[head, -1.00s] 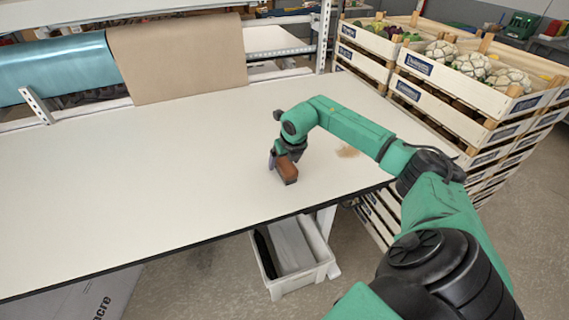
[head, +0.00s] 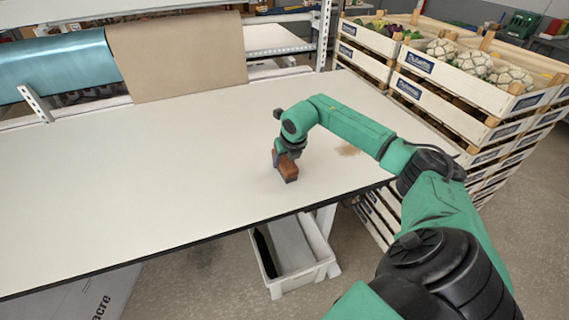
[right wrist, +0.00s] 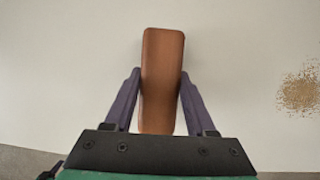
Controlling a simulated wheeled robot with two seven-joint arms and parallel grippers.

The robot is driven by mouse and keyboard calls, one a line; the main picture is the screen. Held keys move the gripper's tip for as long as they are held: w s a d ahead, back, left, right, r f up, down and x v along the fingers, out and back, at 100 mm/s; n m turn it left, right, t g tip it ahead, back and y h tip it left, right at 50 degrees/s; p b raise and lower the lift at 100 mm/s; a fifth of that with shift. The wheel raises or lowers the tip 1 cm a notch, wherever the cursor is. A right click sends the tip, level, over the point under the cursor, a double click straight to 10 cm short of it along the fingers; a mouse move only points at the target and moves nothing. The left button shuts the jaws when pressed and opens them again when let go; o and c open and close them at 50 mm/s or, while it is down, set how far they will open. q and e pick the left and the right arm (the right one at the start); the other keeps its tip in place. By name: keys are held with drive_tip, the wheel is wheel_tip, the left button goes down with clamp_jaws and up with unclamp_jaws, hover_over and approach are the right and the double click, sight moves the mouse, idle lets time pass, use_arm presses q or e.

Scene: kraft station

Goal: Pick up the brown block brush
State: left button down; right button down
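The brown block brush (head: 289,170) is at the front right part of the white worktable. It fills the middle of the right wrist view (right wrist: 161,75) as a long brown block. My right gripper (head: 286,160) is over it from above. In the right wrist view the two purple fingers (right wrist: 160,78) press against its left and right sides, with no clear gap at the tips. I cannot tell whether the brush rests on the table or is just off it. Its bristles are hidden. My left gripper is out of view.
A patch of brown crumbs (head: 348,150) lies on the worktable (head: 150,180), right of the brush. Stacked wooden crates (head: 470,90) with vegetables stand beyond the table's right edge. A white bin (head: 297,270) stands below the front edge. The table's left side is clear.

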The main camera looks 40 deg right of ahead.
sight(284, 157)
drive_tip(key=shift+r+p, duration=0.45)
drive_tip(key=shift+r, duration=0.05)
wheel_tip(284, 157, up, 6)
drive_tip(key=b, duration=0.2)
drive_tip(key=shift+w+r+b, duration=0.15)
drive_tip(key=shift+r+b, duration=0.05)
drive_tip(key=shift+b, duration=0.15)
wheel_tip(284, 157, up, 13)
